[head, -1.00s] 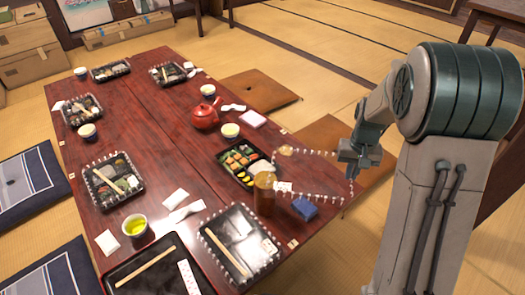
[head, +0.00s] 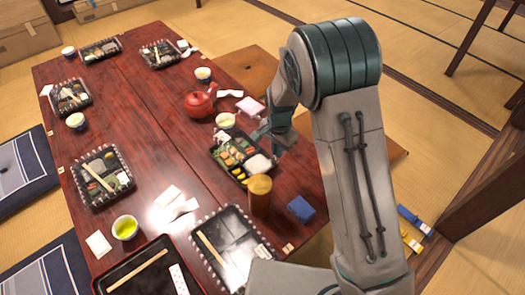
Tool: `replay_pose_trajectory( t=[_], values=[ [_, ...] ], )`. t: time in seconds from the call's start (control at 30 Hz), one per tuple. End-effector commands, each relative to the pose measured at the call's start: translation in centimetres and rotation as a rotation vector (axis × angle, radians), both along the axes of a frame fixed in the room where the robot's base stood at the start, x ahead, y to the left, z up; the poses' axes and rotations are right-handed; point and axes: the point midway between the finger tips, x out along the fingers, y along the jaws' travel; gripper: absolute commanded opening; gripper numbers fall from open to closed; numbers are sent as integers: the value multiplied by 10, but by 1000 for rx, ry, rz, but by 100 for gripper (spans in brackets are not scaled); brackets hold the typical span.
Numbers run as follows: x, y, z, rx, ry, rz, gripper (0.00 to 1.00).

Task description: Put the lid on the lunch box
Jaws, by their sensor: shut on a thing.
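The open black lunch box (head: 232,166) sits on the red table near its right edge. Orange, green and yellow food and a white portion show in its compartments. My gripper (head: 262,136) is at the box's far right corner, shut. The earlier view shows a clear lid with a white scalloped rim at the gripper. I cannot make out its outline now, and my arm hides part of that area. Whether the lid touches the box cannot be told.
A brown cylinder (head: 260,197) stands close in front of the box, with a blue packet (head: 300,208) to its right. Several lidded boxes sit around the table (head: 150,125).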

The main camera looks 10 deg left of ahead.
Motion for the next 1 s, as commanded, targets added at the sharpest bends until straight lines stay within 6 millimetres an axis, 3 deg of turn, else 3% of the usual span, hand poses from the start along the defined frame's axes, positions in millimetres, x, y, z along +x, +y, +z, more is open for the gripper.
replay_pose_trajectory(
  t=[0.1,0.3,1.0],
  values=[
    [-9,26,-7,-2,1,-57,0],
    [-17,44,-14,-1,-1,-111,0],
    [-17,44,-53,-1,0,-115,0]
  ],
)
